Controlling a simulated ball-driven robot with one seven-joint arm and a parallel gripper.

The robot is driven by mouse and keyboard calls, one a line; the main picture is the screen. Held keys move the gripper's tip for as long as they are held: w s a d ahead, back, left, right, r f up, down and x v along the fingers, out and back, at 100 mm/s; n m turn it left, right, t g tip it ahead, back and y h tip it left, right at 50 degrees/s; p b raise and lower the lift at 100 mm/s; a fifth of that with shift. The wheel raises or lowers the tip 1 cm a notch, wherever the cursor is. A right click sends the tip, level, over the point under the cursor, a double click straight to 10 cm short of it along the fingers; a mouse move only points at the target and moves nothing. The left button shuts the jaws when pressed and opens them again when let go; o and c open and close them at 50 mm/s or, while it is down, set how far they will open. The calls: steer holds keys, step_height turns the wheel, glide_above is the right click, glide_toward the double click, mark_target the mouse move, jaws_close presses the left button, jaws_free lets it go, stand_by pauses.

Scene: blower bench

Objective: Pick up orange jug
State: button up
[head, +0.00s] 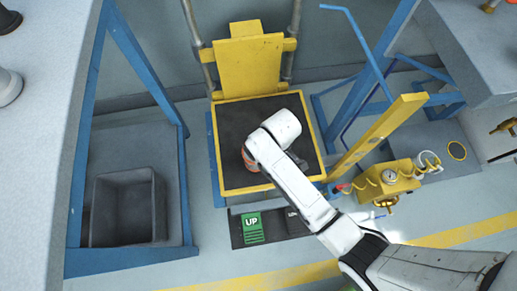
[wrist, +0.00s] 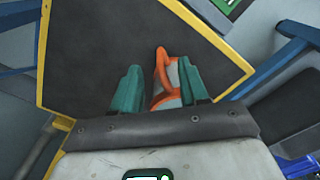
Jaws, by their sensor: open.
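The orange jug (wrist: 162,58) shows in the wrist view as an orange and grey shape on the black platform top. It lies between the two teal fingers of my gripper (wrist: 160,67), which are open with one finger on each side of it. I cannot tell whether the fingers touch it. In the head view only an orange part of the jug (head: 249,160) shows at the left of my white arm, which hides the rest of it and my fingertips.
The black platform (head: 238,120) has a yellow rim and a yellow back plate (head: 249,65). A dark grey bin (head: 125,207) stands at the left. A yellow post (head: 380,133) and a yellow gauge unit (head: 388,180) stand at the right. A green "UP" pedal (head: 252,226) is in front.

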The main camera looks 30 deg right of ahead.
step_height(320, 180, down, 7)
steer(key=b, duration=0.3)
steer(key=shift+s+r, duration=0.1)
steer(key=shift+r, duration=0.1)
steer(key=shift+a, duration=0.1)
jaws_close()
stand_by(0.3)
